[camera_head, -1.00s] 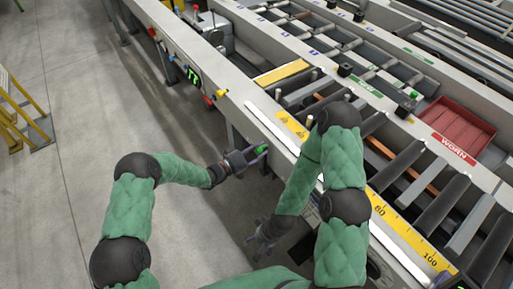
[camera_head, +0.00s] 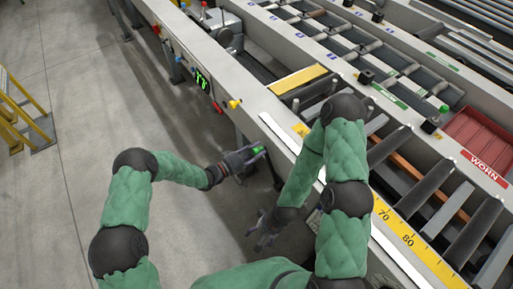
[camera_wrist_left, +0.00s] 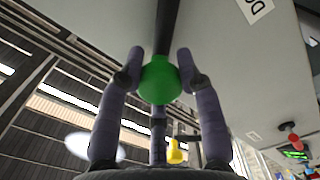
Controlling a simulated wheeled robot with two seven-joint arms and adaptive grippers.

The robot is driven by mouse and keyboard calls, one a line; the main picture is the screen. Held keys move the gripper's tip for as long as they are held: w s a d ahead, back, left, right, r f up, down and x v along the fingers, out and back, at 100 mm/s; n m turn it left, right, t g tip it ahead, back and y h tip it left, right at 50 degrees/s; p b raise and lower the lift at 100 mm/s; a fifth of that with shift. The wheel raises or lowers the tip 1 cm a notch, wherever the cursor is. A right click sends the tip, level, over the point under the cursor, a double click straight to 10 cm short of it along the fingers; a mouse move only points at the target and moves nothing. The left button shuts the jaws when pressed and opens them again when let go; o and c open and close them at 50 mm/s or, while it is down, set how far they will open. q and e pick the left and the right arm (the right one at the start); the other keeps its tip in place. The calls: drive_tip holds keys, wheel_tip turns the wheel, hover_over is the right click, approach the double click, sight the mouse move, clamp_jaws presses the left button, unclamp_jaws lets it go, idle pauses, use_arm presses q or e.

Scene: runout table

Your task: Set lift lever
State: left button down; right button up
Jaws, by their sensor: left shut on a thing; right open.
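The lift lever has a round green knob (camera_wrist_left: 160,82) on a dark rod (camera_wrist_left: 167,22) in the left wrist view. My left gripper (camera_wrist_left: 158,66) is shut on the knob, with purple-grey fingers on both sides of it. In the head view, the green knob (camera_head: 258,150) shows small between the fingers of my left gripper (camera_head: 252,155), beside the table's near side. Most of the rod is hidden there. My right gripper (camera_head: 264,232) is open and empty, hanging low beside the table, below the left one.
The runout table's pale edge rail (camera_head: 272,112) runs diagonally, with a yellow scale (camera_head: 420,250) and dark rollers (camera_head: 428,183). A yellow knob (camera_head: 234,103) and a green-lit display (camera_head: 201,79) sit on its near side. A red tray (camera_head: 478,132) is at right. The left floor is open before a yellow rail (camera_head: 35,135).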

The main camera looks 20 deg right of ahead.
use_arm(q)
drive_tip(key=shift+w+a+r, duration=0.2)
drive_tip(key=shift+w+r, duration=0.15)
drive_tip(key=shift+w, duration=0.25)
drive_tip(key=c, duration=0.8)
unclamp_jaws()
drive_tip(key=shift+f, duration=0.25)
drive_tip(key=shift+s+f, duration=0.1)
drive_tip(key=shift+s, duration=0.1)
drive_tip(key=v, duration=1.2)
